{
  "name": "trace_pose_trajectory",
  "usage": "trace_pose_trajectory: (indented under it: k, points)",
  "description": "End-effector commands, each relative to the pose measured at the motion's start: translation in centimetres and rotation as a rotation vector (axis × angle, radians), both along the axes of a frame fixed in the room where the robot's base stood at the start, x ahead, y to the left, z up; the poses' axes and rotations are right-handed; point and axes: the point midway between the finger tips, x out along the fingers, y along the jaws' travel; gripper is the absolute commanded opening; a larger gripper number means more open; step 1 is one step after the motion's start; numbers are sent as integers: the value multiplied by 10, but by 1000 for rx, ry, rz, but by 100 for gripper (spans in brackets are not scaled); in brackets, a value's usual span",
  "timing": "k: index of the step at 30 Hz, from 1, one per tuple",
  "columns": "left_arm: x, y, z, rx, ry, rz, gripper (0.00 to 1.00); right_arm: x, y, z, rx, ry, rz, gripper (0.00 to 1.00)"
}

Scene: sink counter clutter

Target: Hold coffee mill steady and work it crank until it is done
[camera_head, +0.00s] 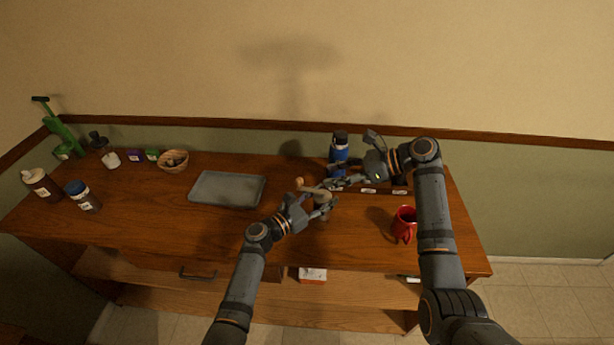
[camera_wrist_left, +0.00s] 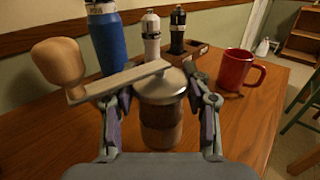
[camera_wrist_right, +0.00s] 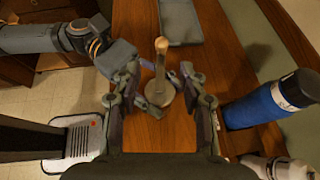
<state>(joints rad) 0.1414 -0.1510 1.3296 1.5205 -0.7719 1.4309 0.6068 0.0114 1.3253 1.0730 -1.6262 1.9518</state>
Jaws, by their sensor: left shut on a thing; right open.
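The coffee mill (camera_wrist_left: 161,122) stands upright on the wooden counter, a dark cylinder with a pale metal lid. Its crank arm (camera_wrist_left: 130,80) reaches out to the left in the left wrist view and ends in a wooden knob (camera_wrist_left: 59,62). My left gripper (camera_head: 312,204) is shut around the mill's body, with one finger on each side. In the right wrist view the crank knob (camera_wrist_right: 161,45) points away from me. My right gripper (camera_wrist_right: 160,88) is open above the mill, its fingers apart on either side of the crank, not closed on it.
A blue bottle (camera_head: 339,150) stands behind the mill, close to my right gripper. A red mug (camera_head: 404,224) stands to the right. A grey tray (camera_head: 228,189) lies to the left. A wooden bowl (camera_head: 173,161) and several containers stand farther left. The counter's front middle is clear.

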Motion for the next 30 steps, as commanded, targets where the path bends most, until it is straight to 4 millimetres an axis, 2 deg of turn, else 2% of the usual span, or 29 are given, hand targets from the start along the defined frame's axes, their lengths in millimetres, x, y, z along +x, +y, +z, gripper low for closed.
trace_pose_trajectory:
  k: [5, 10, 14, 21, 24, 30]
  points:
    - [0, 0, 0, -1, 1, 0, 2, -1, -10, -8, 96, -14, -22, 42]
    - [0, 0, 0, -1, 1, 0, 2, 0, -5, -10, 104, -14, -22, 42]
    - [0, 0, 0, -1, 1, 0, 2, 3, 16, -17, 105, -14, -21, 42]
    - [0, 0, 0, -1, 1, 0, 2, 11, 66, -38, 104, -11, -21, 42]
    - [0, 0, 0, 0, 0, 0, 2, 14, 82, -45, 103, -13, -21, 42]
    - [0, 0, 0, 0, 0, 0, 2, 17, 98, -53, 100, -14, -21, 42]
